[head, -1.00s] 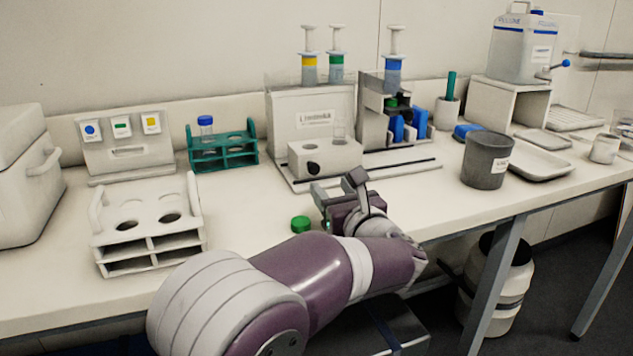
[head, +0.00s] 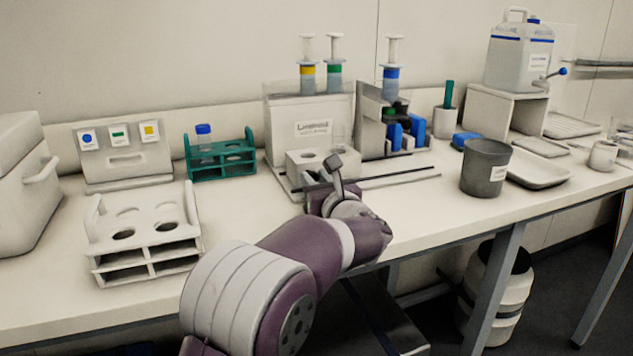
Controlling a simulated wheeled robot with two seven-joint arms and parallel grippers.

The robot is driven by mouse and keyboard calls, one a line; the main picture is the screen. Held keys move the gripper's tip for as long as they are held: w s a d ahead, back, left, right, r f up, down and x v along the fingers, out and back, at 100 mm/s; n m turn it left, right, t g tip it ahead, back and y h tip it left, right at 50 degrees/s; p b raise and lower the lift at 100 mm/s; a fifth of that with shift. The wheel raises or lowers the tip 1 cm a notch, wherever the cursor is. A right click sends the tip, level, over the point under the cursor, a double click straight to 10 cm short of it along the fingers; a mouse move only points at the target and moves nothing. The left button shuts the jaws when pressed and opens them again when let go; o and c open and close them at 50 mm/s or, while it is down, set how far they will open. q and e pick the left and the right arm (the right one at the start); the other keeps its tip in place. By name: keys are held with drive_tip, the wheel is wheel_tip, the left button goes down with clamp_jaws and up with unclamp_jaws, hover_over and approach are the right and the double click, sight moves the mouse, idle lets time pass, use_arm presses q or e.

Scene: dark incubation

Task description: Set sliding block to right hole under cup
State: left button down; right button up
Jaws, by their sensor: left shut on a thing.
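The white sliding block (head: 301,164) sits at the foot of the white dispenser (head: 287,128), with one dark hole showing in its top at the left. A small clear cup (head: 338,135) stands toward its right side; whether it is in a hole is unclear. My left gripper (head: 318,178) is at the front of the block, shut on what appears to be its dark knob, which the fingers hide. My right gripper is not in view.
A white tube rack (head: 128,252) and a teal rack (head: 222,168) with a blue-capped tube stand left. Syringes stand above the dispensers. A dark grey cup (head: 485,168) and white tray (head: 538,168) are right. The front bench between is fairly clear.

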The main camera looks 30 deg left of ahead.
use_arm(q)
drive_tip(key=w+d, duration=0.2)
drive_tip(key=w, duration=0.1)
drive_tip(key=w+d+p, duration=0.1)
drive_tip(key=w+d, duration=0.5)
drive_tip(key=shift+w+r, duration=0.1)
drive_tip(key=shift+w, duration=0.2)
drive_tip(key=c, duration=0.9)
unclamp_jaws()
drive_tip(key=p+v, duration=0.1)
drive_tip(key=v, duration=1.2)
drive_tip(key=shift+a, duration=0.1)
